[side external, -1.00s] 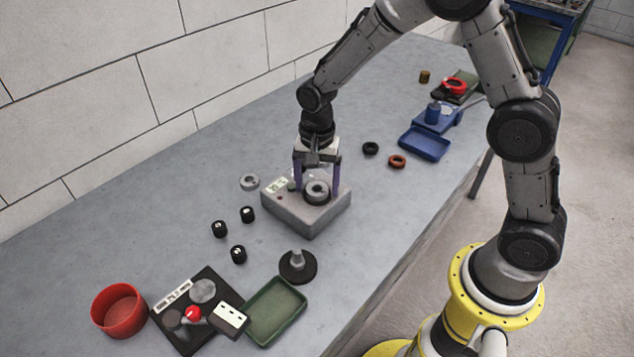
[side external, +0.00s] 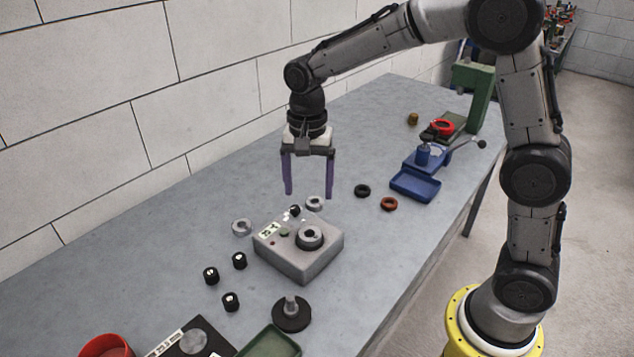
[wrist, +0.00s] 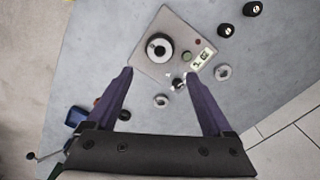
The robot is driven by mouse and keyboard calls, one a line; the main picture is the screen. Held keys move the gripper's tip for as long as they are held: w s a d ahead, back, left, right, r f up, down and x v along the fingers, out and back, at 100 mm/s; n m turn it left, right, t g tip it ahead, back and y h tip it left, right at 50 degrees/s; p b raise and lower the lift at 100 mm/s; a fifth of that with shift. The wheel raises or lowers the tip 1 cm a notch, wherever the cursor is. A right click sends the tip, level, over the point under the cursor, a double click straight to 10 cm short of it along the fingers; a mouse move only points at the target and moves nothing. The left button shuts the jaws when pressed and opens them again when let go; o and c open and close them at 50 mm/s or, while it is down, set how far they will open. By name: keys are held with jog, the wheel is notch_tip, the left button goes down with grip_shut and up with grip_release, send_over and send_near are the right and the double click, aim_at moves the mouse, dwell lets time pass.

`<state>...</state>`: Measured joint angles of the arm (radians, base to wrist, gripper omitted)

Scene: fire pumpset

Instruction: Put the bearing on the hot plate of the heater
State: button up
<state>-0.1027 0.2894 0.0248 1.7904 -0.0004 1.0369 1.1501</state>
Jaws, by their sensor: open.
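The heater is a grey box (side external: 285,258) with a small display and buttons on its top; it also shows in the wrist view (wrist: 149,69). A grey metal ring with a dark centre, apparently the bearing (side external: 310,236), lies flat on the heater's top over the hot plate area. It also shows in the wrist view (wrist: 159,47). The plate under it is mostly hidden. My gripper (side external: 309,194) hangs above and behind the heater, fingers pointing down, open and empty. In the wrist view its fingers (wrist: 160,73) are spread apart, with the bearing beyond their tips.
Loose metal rings (side external: 242,227) (side external: 315,203) lie left of and behind the heater. Several black cylinders (side external: 239,261) stand around it. A round stand with a post (side external: 291,313) is in front. Black (side external: 362,191) and orange (side external: 389,204) rings and a blue press (side external: 415,185) are right.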

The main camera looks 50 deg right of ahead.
jog(key=s+d+r+n+t, duration=0.2)
jog(key=s+r+n, duration=0.4)
jog(key=s, duration=0.4)
jog(key=s+d+r+n+t, duration=0.1)
jog(key=s+n, duration=0.5)
jog(key=s, duration=0.7)
jog(key=d+t, duration=0.1)
jog(key=t, duration=0.1)
jog(key=shift+s+t, duration=0.3)
jog(key=shift+r, duration=0.1)
dwell(0.6)
